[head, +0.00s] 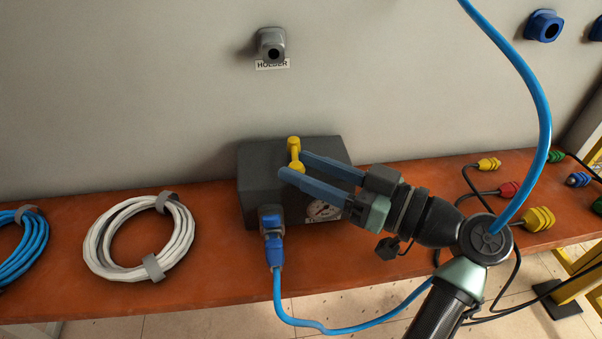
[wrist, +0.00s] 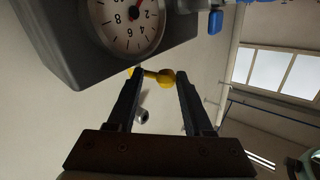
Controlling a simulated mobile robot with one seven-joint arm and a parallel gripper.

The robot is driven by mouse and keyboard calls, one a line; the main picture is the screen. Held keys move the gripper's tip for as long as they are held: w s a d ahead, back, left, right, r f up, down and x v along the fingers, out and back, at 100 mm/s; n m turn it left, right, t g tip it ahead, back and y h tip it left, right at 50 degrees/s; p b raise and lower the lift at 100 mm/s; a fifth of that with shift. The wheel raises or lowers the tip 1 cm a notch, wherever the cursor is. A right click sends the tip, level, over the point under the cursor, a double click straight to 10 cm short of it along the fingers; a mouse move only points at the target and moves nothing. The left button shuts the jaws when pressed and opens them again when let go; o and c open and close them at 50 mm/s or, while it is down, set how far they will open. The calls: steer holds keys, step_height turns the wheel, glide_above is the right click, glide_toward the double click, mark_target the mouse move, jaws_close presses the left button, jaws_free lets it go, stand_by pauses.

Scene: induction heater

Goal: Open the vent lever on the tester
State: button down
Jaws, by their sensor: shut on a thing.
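The tester (head: 262,160) is a dark grey box on the brown bench against the wall. It also shows in the wrist view (wrist: 57,45), with its round white dial (wrist: 122,22). The vent lever (head: 294,150) is a yellow bar with rounded ends on top of the tester. In the wrist view the lever (wrist: 153,76) lies crosswise between my fingertips. My gripper (head: 293,164) reaches in from the right, over the top of the tester, and is shut on the lever. The near finger hides part of the tester's top and upper front.
A blue connector (head: 273,245) with a blue hose is on the tester's front. A white cable coil (head: 140,240) and a blue one (head: 22,245) lie left. A grey holder (head: 271,44) is on the wall above. Coloured plugs (head: 538,218) lie right.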

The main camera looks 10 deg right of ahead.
steer(key=shift+w+d+n+g+y, duration=0.1)
steer(key=shift+w+n+g+y, duration=0.1)
steer(key=shift+n+g+y, duration=0.4)
steer(key=shift+r, duration=0.1)
steer(key=c, duration=0.7)
jaws_free()
steer(key=o, duration=0.4)
steer(key=shift+w, duration=0.1)
steer(key=shift+b, duration=0.3)
steer(key=shift+d, duration=0.1)
steer(key=v, duration=1.3)
steer(key=shift+p, duration=0.4)
